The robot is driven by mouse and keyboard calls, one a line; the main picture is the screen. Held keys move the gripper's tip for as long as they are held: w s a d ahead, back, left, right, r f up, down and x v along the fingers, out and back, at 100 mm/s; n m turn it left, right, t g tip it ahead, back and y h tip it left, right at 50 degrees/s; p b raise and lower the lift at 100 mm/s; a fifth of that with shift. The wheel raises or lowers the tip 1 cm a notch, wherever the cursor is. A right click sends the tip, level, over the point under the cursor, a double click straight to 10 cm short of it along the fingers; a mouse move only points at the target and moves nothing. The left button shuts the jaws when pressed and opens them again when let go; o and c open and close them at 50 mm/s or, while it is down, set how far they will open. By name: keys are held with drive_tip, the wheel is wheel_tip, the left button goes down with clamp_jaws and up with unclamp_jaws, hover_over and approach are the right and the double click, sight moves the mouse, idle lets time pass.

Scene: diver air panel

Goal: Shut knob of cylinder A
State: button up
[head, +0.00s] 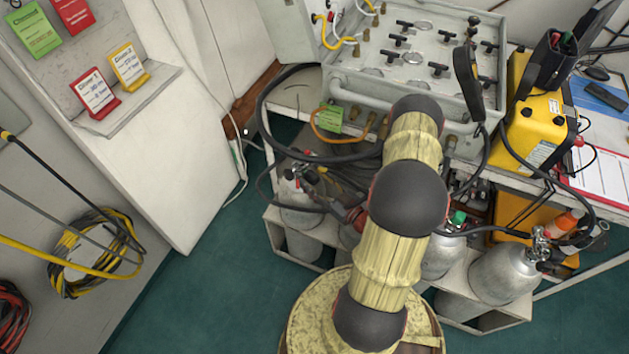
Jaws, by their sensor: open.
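Several grey metal cylinders stand in a white rack under the bench: one at the left (299,192), one just right of my arm (441,257) and one at the right (503,273). The left cylinder has a dark valve with hoses at its top. A green knob (458,218) shows above the cylinder beside my arm. The right cylinder has a metal valve (541,245) with a dark fitting. I cannot read which cylinder is A. My arm rises through the middle and hides part of the rack. My gripper is not visible.
A grey control panel (415,50) with several black T-handles stands on the bench. Black hoses loop down to the cylinders. A yellow case (533,115) and a clipboard (603,165) lie right. A white cabinet (165,170) stands left; the green floor (205,295) between is clear.

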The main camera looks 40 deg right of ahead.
drive_tip(key=shift+c, duration=1.4)
drive_tip(key=c, duration=0.9)
